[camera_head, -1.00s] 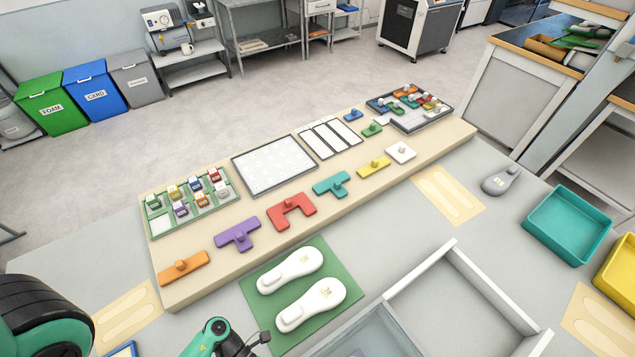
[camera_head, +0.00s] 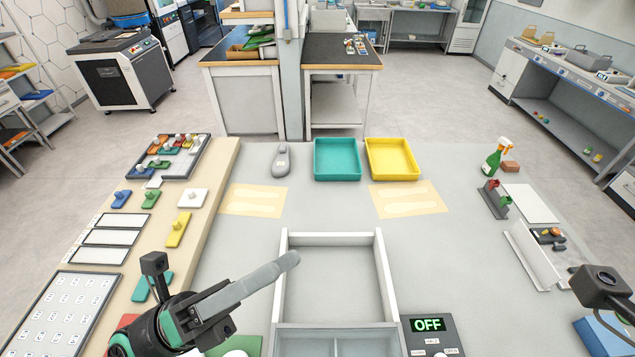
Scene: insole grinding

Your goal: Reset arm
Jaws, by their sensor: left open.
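My left gripper (camera_head: 288,263) reaches in from the lower left of the head view. Its long grey fingers point up and right, and they are open with nothing seen between them. They hang over the worktable (camera_head: 330,205), near the left wall of a white open-topped tray (camera_head: 284,268). My right gripper's jaws do not show; only a dark wrist part shows at the right edge.
A teal bin (camera_head: 337,160) and a yellow bin (camera_head: 392,159) stand at the back. A grey mouse-shaped object (camera_head: 281,160) lies beside them. The beige board (camera_head: 212,190) holds coloured pieces on the left. A control box (camera_head: 433,337) reads OFF.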

